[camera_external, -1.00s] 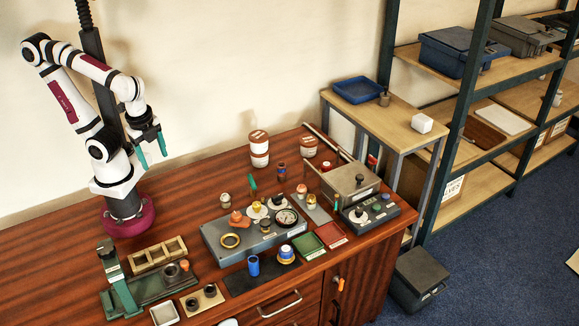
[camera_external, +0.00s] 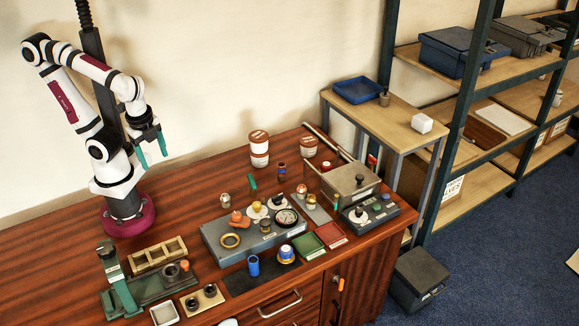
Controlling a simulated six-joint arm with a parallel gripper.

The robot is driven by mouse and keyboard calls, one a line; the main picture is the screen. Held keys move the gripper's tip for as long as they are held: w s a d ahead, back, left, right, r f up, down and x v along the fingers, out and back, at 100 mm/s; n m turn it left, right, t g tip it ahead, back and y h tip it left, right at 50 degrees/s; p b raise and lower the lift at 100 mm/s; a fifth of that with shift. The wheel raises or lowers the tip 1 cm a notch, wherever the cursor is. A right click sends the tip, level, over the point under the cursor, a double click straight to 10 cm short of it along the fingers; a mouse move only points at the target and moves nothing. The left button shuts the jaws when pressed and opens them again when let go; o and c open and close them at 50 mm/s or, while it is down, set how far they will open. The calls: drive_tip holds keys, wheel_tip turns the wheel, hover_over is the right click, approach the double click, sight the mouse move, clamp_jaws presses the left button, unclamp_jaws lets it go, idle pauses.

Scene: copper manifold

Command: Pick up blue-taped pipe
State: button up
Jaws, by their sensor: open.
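My gripper (camera_external: 152,156) hangs open and empty at the left, high above the bench, with its two green fingers apart and pointing down. A small upright copper-coloured piece with a dark, bluish band (camera_external: 282,168) stands on the bench behind the grey panel; it looks like the blue-taped pipe, but it is too small to be sure. My gripper is well to its left and above it, touching nothing.
A grey panel (camera_external: 210,236) with a gauge and fittings fills the bench middle. A blue cup (camera_external: 253,266) stands in front. Red-and-white tins (camera_external: 259,150) stand behind. A green stand (camera_external: 121,290) and wooden tray (camera_external: 144,262) are at left. Bare wood lies below my gripper.

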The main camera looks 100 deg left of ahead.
sight(281, 164)
drive_tip(key=w+a+f+n+t, duration=0.2)
drive_tip(key=w+f+n, duration=0.1)
drive_tip(key=w, duration=0.5)
drive_tip(key=w+a+f+n+t, duration=0.2)
drive_tip(key=w+a+f+t, duration=0.15)
drive_tip(key=w, duration=0.45)
drive_tip(key=w+a+f+n+t, duration=0.1)
drive_tip(key=w+a+f+n, duration=0.2)
drive_tip(key=w, duration=0.5)
drive_tip(key=a+f+n+t+y, duration=0.1)
drive_tip(key=a+f+n+y, duration=0.1)
drive_tip(key=a, duration=0.2)
drive_tip(key=a+f+n+y, duration=0.2)
drive_tip(key=a, duration=0.3)
drive_tip(key=a+f+n+t+y, duration=0.1)
drive_tip(key=a+f+n+y, duration=0.1)
drive_tip(key=a, duration=0.3)
drive_tip(key=shift+w+f+n+t+y, duration=0.15)
drive_tip(key=shift+f+n+t+y, duration=0.15)
drive_tip(key=shift+y, duration=0.3)
drive_tip(key=x, duration=0.7)
drive_tip(key=shift+a+r, duration=0.1)
clamp_jaws()
